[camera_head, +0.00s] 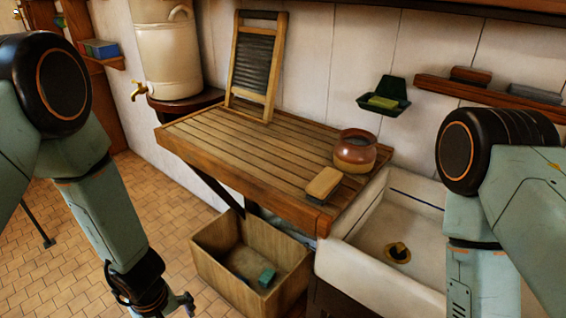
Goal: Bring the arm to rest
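My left arm comes in from the left and hangs down over the tiled floor. My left gripper (165,305) is at the bottom edge, left of the wooden crate and apart from it. Its fingertips are partly cut off, so I cannot tell whether it is open or shut. I see nothing held in the part that shows. My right arm is bent at the right edge, in front of the sink. Its lower part runs out of the bottom of the picture and the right gripper is out of sight.
A slatted wooden counter (235,150) holds a washboard (253,62), a brown pot (355,152) and a brush (323,184). A white sink (365,268) adjoins it at right. A wooden crate (222,275) with a green block (267,277) stands below. Open floor (50,275) lies left.

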